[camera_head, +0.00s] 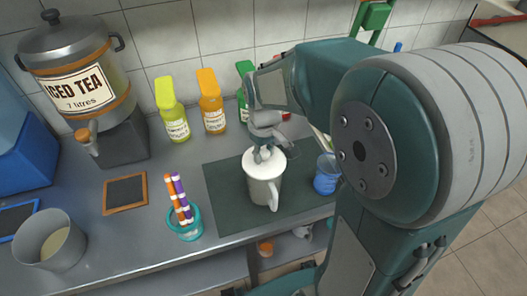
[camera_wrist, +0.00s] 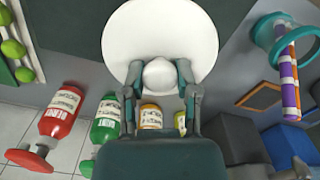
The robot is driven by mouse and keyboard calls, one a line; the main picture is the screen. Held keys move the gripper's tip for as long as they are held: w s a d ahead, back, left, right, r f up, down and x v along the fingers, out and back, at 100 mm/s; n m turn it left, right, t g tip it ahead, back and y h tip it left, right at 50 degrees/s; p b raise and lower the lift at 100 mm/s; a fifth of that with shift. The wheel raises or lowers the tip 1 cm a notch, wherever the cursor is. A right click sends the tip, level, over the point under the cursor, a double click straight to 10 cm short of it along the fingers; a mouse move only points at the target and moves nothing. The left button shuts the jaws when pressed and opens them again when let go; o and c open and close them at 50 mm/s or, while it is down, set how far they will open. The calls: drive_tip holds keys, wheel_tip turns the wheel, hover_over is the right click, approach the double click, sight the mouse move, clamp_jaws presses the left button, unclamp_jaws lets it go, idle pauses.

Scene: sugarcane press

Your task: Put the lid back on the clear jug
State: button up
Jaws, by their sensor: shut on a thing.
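The jug (camera_head: 263,190) stands upright on the dark mat, pale and translucent grey-white, with its handle toward the front right. The white round lid (camera_head: 251,160) is at the jug's mouth; I cannot tell whether it is fully seated or slightly above the rim. My gripper (camera_head: 263,153) is over the jug, pointing down. In the wrist view my gripper (camera_wrist: 160,75) is shut on the round knob of the lid (camera_wrist: 160,28). The lid's disc hides the jug in that view.
A blue cup (camera_head: 327,180) stands right of the jug on the dark mat (camera_head: 225,185). Yellow (camera_head: 172,112) and orange (camera_head: 211,103) bottles line the wall. An iced tea dispenser (camera_head: 115,78) is back left.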

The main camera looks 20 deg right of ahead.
idle(0.3)
drive_tip(key=o, duration=1.1)
drive_tip(key=shift+o, duration=1.3)
drive_tip(key=shift+r, duration=3.5)
drive_tip(key=shift+c, duration=0.3)
